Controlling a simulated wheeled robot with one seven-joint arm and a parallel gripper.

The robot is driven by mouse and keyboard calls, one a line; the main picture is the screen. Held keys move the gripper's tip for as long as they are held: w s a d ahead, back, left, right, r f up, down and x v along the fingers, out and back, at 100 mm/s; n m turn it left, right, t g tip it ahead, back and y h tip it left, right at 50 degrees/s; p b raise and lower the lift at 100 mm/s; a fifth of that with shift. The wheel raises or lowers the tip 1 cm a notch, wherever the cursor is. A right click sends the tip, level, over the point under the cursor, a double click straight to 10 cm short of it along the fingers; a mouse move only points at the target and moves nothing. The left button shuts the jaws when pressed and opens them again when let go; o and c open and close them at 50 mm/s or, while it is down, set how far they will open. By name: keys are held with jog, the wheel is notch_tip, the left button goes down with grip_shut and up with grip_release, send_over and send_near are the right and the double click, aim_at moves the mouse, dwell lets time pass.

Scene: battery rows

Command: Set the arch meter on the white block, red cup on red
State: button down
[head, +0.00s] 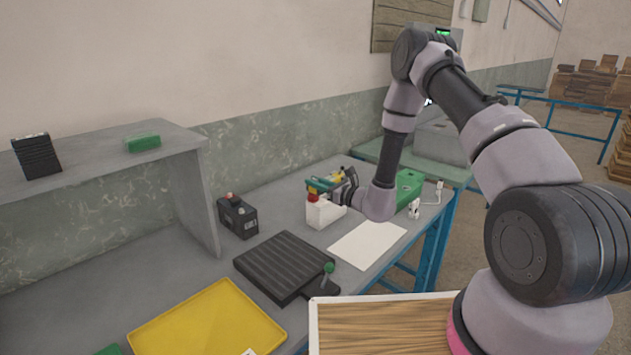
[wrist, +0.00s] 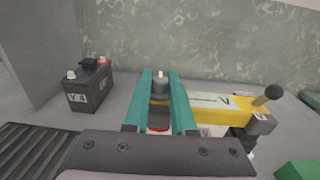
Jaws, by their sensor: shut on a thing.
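The arch meter (wrist: 232,108) is a yellow body with a "V" label, a dark end block and a black-knobbed lever at the right in the wrist view. My gripper (wrist: 160,76) has teal fingers shut on a grey upright part at its left end. Red shows below between the fingers (wrist: 158,127). In the head view my gripper (head: 320,184) is over the white block (head: 325,213), with a red cup (head: 312,197) at the block's top left. I cannot tell if the cup touches it. The block's terminals and the other cup are mostly hidden.
A black battery (head: 238,215) marked "Y 4" stands left of the block. A green box (head: 409,187) is to its right. A white sheet (head: 366,245), a ribbed dark plate (head: 282,264) and a yellow tray (head: 210,325) lie nearer. A grey shelf (head: 90,165) rises at left.

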jog(key=c, duration=0.7)
grip_release()
jog(key=shift+f, duration=0.1)
jog(key=v, duration=1)
jog(key=shift+s+d, duration=0.3)
